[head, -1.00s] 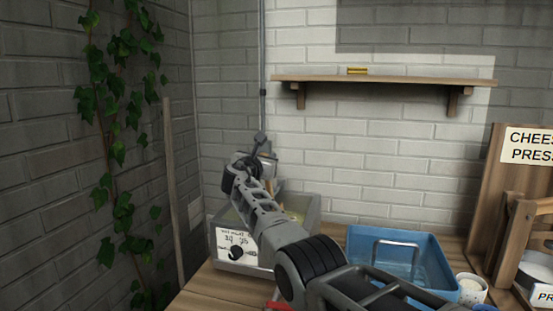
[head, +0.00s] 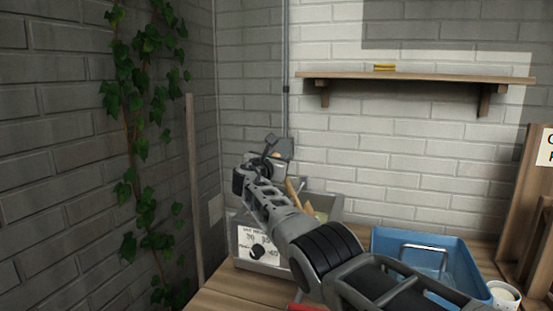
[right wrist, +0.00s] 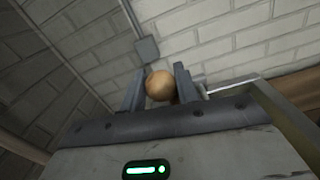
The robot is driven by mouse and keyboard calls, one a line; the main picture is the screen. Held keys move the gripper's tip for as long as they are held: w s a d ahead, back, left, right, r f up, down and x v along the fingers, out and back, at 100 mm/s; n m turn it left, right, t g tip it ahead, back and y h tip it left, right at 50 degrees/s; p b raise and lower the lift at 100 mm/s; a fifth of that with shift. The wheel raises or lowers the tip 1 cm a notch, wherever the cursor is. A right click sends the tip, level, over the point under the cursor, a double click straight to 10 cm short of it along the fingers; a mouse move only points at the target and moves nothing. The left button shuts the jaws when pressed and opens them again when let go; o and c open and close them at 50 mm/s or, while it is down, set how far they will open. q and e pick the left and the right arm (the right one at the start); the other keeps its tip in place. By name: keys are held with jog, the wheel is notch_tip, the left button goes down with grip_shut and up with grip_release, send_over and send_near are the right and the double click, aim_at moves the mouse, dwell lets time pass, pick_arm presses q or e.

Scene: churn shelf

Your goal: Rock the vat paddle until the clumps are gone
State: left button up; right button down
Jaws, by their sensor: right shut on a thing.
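The vat (head: 333,207) is a grey open box with a dial on a white panel (head: 258,246) at its front. It stands on the wooden bench, partly behind my right arm. Pale yellow stuff (head: 311,212) shows inside; clumps cannot be made out. The wooden paddle (head: 292,191) rises from the vat and leans left toward my right gripper (head: 276,154). In the right wrist view, the paddle's round wooden knob (right wrist: 159,86) sits between the two fingers, which are shut on it. My left gripper is not in view.
A blue tub (head: 448,257) with a metal handle stands right of the vat, with a small white cup (head: 504,294) beside it. A wall shelf (head: 420,77) hangs above. Ivy (head: 140,110) and a wooden pole (head: 194,190) are at the left.

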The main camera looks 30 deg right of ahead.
jog(key=c, duration=1.1)
grip_release()
jog(key=shift+w+a+f, duration=0.15)
jog(key=shift+a, duration=0.05)
jog(key=shift+d, duration=0.1)
jog(key=shift+s+a+p, duration=0.35)
jog(key=shift+a+p, duration=0.05)
jog(key=shift+a, duration=0.1)
jog(key=v, duration=1.5)
